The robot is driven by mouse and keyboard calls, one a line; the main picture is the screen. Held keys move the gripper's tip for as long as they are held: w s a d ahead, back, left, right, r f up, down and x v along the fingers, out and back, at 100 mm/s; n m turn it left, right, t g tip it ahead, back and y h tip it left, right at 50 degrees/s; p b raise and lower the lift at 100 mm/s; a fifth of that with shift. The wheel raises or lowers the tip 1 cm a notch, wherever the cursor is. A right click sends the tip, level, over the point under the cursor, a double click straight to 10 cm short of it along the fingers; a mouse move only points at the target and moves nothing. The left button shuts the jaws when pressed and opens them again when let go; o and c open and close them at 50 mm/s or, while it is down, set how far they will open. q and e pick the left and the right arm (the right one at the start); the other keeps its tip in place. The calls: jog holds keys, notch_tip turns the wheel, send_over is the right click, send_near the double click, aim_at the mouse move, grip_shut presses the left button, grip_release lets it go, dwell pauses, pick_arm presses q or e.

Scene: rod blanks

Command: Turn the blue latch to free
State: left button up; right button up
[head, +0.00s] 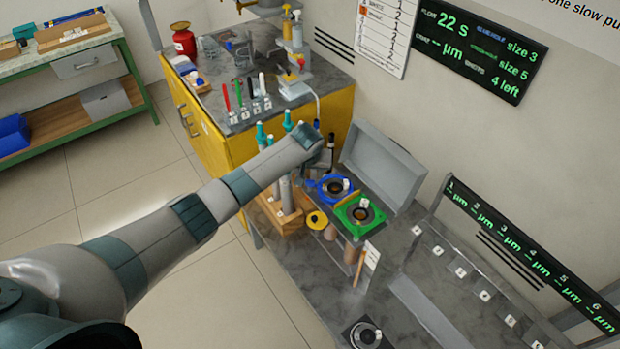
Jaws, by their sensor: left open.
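A small yellow piece shows at the blue fitting's right side. I cannot make out a separate latch lever or its setting at this size. My left arm reaches in from the left, and my left gripper (325,164) is just above and behind the blue fitting, open. Its fingertips are small and partly hidden by the wrist, so I cannot tell whether they touch the fitting. My right gripper is not in view.
A raised grey lid or panel (384,165) stands right behind the fittings. A wooden rack (287,222) with upright rods is at their left. A yellow cabinet (228,150) with pens and bottles on top stands behind. A dark round fixture (366,335) sits at the front.

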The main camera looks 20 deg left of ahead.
aim_at(310, 181)
pick_arm(q)
jog(key=shift+x, duration=3.5)
jog(key=c, duration=1)
